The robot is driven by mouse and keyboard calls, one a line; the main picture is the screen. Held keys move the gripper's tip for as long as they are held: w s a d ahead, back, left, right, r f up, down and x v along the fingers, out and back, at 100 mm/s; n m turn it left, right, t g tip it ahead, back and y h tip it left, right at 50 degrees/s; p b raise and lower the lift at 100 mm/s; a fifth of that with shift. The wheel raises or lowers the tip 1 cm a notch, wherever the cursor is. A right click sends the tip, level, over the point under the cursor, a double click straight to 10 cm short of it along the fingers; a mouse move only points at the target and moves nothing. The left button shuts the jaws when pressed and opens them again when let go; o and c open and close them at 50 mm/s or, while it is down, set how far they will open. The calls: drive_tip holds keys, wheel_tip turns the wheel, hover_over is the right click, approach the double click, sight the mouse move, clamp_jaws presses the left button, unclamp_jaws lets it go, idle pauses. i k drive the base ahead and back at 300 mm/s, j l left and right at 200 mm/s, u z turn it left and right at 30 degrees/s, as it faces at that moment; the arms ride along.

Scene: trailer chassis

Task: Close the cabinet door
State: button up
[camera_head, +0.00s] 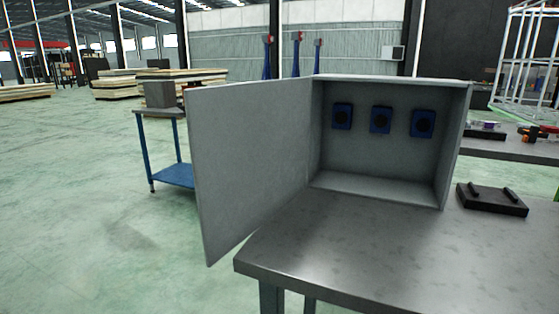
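A grey box-shaped cabinet (391,185) stands on the near metal table in the head view. Its door (250,160) is hinged on the cabinet's left side and stands wide open. The door swings out to the left and toward me, past the table's left edge. Inside, several blue-and-black devices are mounted in a row on the back wall, such as the middle one (381,120). My gripper is not in view.
The metal table (370,250) is bare in front of the cabinet. A black block with two bars (491,199) lies to the cabinet's right. A blue-legged cart (173,175) stands behind the door. Green floor (90,240) is clear at left.

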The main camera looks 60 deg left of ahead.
sight(248, 141)
drive_tip(key=k+j+u, duration=0.1)
drive_tip(key=j, duration=0.35)
drive_tip(key=k+j+u, duration=0.15)
drive_tip(key=j, duration=0.3)
drive_tip(key=k+j+u, duration=0.1)
drive_tip(key=k+j, duration=0.15)
drive_tip(key=j, duration=0.2)
drive_tip(key=k+j+u, duration=0.1)
drive_tip(key=j, duration=0.4)
drive_tip(key=k+j+u, duration=0.1)
drive_tip(key=j, duration=0.35)
drive_tip(key=k+j+u, duration=0.15)
drive_tip(key=j, duration=0.35)
